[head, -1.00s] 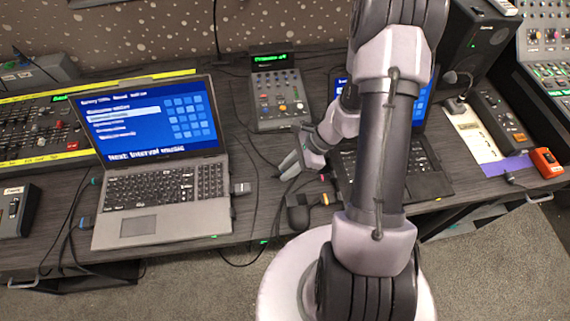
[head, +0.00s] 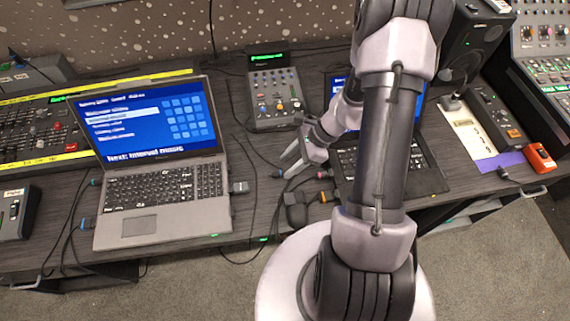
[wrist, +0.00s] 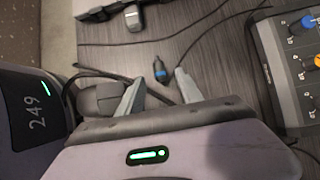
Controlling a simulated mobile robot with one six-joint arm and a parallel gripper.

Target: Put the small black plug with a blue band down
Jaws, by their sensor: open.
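The small black plug with a blue band (wrist: 160,71) lies on the dark wood-grain desk, with its cable running away from it. In the head view the plug (head: 279,174) is a tiny dark shape by the fingertips. My gripper (wrist: 159,90) is open, its two fingers spread wide. The plug is just beyond the fingertips, between their lines, and neither finger appears to grip it. In the head view my gripper (head: 287,166) is low over the desk between the two laptops. Whether a fingertip touches the desk is unclear.
A grey open laptop (head: 165,208) stands left, with a grey adapter (head: 239,187) at its side. A small fader console (head: 277,95) is behind. A dark block (head: 295,213) sits near the front edge, close to one finger in the wrist view. Thin cables cross the desk.

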